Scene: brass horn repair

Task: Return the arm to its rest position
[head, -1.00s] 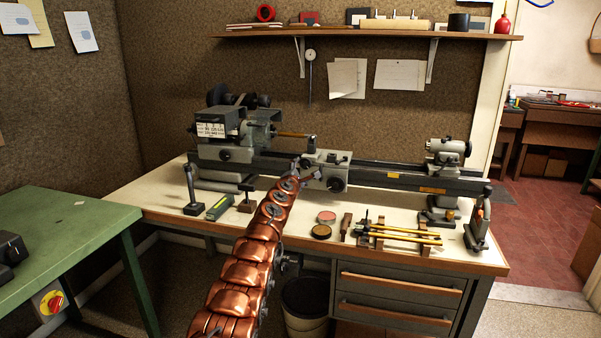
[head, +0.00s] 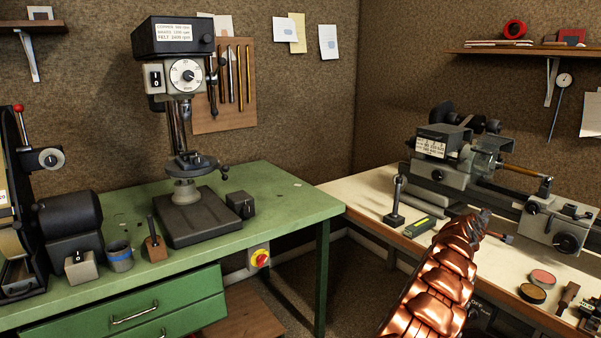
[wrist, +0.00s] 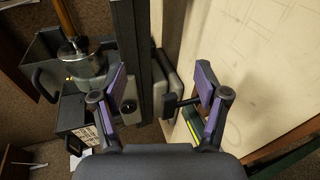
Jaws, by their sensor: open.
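My gripper (wrist: 161,88) shows in the wrist view with its two purple-padded fingers spread apart and nothing held between them. Past the fingers are the dark bed and grey parts of the lathe, at some distance. In the head view my copper-coloured, segmented arm rises from the bottom edge at the right and points toward the lathe (head: 450,160). The arm's far end is in front of the cream bench, and my gripper there is mostly hidden behind the arm.
The cream lathe bench (head: 365,192) carries a green-and-black tool (head: 419,227) and round tins (head: 532,293) near the arm. A green bench (head: 265,205) at left holds a drill press (head: 180,100). A shelf (head: 530,50) is above the lathe. Open floor lies between the benches.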

